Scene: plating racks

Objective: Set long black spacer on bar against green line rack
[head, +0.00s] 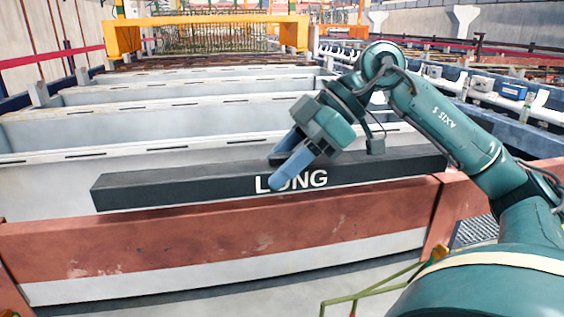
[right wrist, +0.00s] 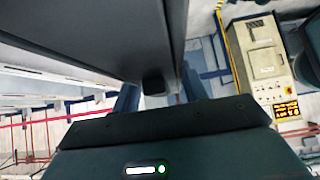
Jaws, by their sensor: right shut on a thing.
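The long black spacer (head: 400,163) is a dark beam with the white word LONG on its front face. It lies nearly level across the middle of the head view, its right end a little higher. My right gripper (head: 276,171) is shut on it near the middle, blue fingers over the top and front. In the right wrist view the spacer (right wrist: 90,20) is a dark mass between the fingers. A red-brown bar (head: 180,244) runs just below the spacer; I cannot tell whether they touch. No green line rack can be made out. My left gripper is not in view.
Pale open tanks (head: 180,125) with white rims lie behind the spacer. An orange frame (head: 205,25) stands at the far back. A thin green rail (head: 375,290) is at the bottom. A control panel (right wrist: 265,60) shows in the right wrist view.

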